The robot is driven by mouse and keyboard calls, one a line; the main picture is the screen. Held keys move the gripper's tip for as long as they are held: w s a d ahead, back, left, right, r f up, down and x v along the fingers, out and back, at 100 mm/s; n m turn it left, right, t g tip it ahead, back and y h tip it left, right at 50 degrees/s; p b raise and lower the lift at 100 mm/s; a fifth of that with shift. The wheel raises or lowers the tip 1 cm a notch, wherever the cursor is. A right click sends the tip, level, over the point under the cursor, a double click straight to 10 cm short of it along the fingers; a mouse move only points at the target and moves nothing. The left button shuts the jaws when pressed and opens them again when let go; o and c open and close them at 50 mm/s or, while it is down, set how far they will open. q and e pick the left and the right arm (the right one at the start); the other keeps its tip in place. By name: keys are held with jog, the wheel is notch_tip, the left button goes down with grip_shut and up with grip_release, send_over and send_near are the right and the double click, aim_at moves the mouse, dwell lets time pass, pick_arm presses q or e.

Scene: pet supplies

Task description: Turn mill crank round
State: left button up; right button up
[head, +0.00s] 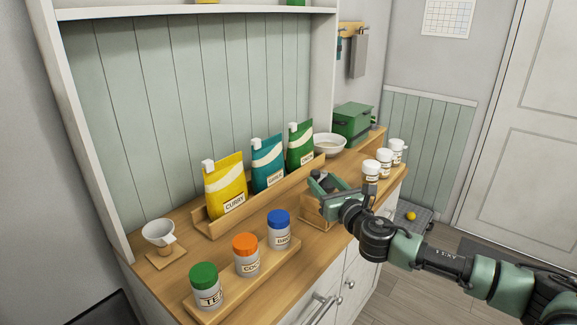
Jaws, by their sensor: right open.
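A wooden block-like body (314,212), which looks like the mill, stands on the wooden counter right of the blue-lidded jar. My right gripper (320,184) is just above it, open, with its fingers pointing left. The gripper and wrist cover the top of this body, so I cannot make out the crank. I cannot tell whether the fingers touch or surround it. My right arm reaches in from the lower right. My left gripper is not in view.
Jars with green (203,275), orange (245,244) and blue (279,217) lids stand on a front tray. Yellow (225,187), teal (268,165) and green (300,147) pouches stand behind. A white cup (159,232) is left; white jars (384,163), a bowl (330,146) and green box (352,124) are right.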

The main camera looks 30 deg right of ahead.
aim_at(318, 175)
jog(key=w, duration=0.2)
jog(key=w+p, duration=0.1)
jog(key=w, duration=0.1)
jog(key=shift+w+d+r, duration=0.1)
jog(key=shift+d, duration=0.1)
jog(key=shift+w+d+r, duration=0.1)
jog(key=shift+w+r, duration=0.15)
jog(key=shift+w, duration=0.05)
jog(key=w, duration=0.3)
jog(key=shift+d+f+p, duration=0.1)
jog(key=shift+f+p, duration=0.1)
jog(key=shift+p, duration=0.2)
jog(key=shift+w+f, duration=0.15)
jog(key=shift+w, duration=0.2)
jog(key=shift+s, duration=0.15)
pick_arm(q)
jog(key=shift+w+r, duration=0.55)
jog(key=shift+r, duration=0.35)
pick_arm(e)
grip_shut()
